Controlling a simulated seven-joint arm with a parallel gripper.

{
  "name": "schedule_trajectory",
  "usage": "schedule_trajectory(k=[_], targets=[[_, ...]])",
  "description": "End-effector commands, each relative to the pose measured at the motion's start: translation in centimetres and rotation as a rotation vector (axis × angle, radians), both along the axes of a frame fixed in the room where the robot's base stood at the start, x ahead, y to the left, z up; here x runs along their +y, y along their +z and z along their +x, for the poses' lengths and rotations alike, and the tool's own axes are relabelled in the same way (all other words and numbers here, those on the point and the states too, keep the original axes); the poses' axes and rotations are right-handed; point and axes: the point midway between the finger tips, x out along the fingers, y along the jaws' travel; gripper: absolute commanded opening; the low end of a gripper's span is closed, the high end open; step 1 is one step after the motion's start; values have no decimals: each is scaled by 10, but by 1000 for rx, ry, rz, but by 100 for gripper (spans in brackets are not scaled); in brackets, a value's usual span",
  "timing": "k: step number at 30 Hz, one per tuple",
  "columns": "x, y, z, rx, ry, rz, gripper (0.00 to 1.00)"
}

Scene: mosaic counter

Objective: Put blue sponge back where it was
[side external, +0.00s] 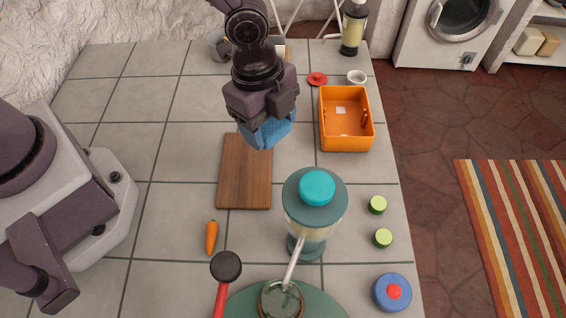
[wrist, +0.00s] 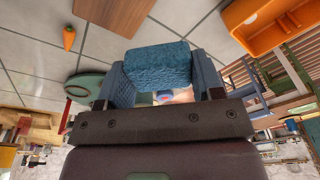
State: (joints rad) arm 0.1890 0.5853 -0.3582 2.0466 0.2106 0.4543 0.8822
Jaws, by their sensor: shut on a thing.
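The blue sponge (side external: 268,132) is held in my gripper (side external: 262,122) above the far end of the wooden cutting board (side external: 245,180). In the wrist view the sponge (wrist: 158,64) sits between the two fingers of my gripper (wrist: 160,85), which are shut on it. The sponge appears raised off the counter. The board also shows at the top of the wrist view (wrist: 105,10). Nothing in the frames marks where the sponge was before.
A blender (side external: 312,215) with a teal lid stands nearer. A carrot (side external: 211,238) lies left of it. Green pieces (side external: 377,205) lie near the right edge. Counter left of the board is clear.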

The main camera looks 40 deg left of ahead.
Motion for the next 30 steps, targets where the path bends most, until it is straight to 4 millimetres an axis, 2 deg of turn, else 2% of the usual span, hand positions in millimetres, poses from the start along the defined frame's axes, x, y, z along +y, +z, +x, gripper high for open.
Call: schedule_trajectory(k=[3, 6, 9, 12, 14, 23, 30], targets=[[14, 17, -26, -5, 3, -2, 39], [24, 22, -49, 3, -4, 3, 39], [29, 21, -68, 16, -14, 8, 39], [28, 16, -73, 32, -22, 10, 39], [23, 11, -68, 35, -25, 9, 39], [-17, -22, -7, 32, -24, 8, 39], [-37, -64, 23, 33, -23, 10, 39]])
